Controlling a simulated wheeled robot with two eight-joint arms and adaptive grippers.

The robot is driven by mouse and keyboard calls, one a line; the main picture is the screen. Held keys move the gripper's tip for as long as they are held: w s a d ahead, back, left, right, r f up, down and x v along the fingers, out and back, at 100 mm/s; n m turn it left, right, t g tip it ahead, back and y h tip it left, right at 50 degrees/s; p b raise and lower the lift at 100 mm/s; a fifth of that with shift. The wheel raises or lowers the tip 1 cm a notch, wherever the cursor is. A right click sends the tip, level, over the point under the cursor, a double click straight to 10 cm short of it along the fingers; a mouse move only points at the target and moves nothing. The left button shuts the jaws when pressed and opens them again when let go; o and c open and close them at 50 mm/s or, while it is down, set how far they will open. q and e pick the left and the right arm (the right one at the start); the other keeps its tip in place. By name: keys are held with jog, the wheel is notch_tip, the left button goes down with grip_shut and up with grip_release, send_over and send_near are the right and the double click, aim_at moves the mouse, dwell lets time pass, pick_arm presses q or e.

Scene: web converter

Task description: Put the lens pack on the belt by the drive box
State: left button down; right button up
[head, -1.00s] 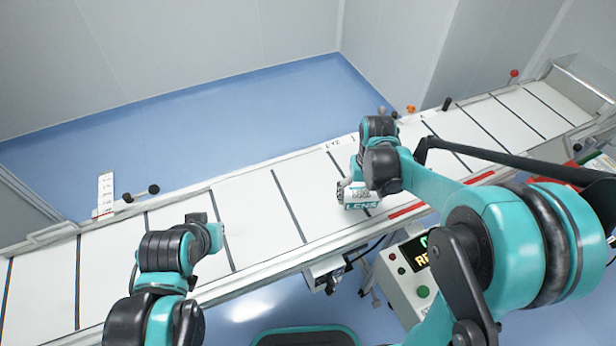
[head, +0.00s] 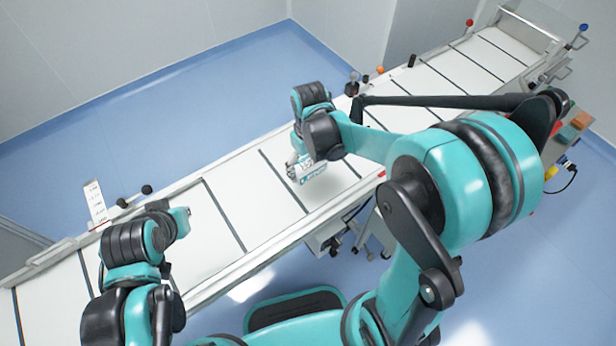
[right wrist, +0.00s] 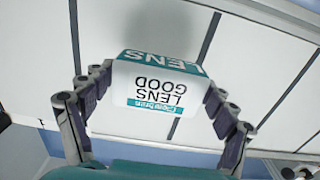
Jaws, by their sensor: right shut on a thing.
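The lens pack (head: 308,171) is a small white and teal carton. My right gripper (head: 298,158) is shut on it, over the middle of the white belt (head: 275,190). In the right wrist view the pack (right wrist: 155,92) sits between the two fingers (right wrist: 156,84), with its "LENS GOOD" face towards the camera. I cannot tell whether the pack touches the belt. My left gripper (head: 182,219) is over the belt further left; its fingers are too unclear to read. A grey box (head: 330,232) hangs under the belt's near edge; I cannot tell if it is the drive box.
Dark lines cross the belt. Small knobs (head: 411,61) stand along its far rail. A white label plate (head: 95,203) and a dark two-knobbed part (head: 135,196) are at the far left edge. My right arm hides part of the belt's near side.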

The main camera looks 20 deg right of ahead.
aim_at(307, 177)
jog(key=shift+s+a+f, duration=0.2)
jog(key=shift+a+f, duration=0.15)
jog(key=shift+f, duration=0.1)
notch_tip(307, 177, down, 4)
jog(key=shift+r+b, duration=0.1)
jog(key=shift+b, duration=0.8)
jog(key=shift+r, duration=0.1)
jog(key=o, duration=1.1)
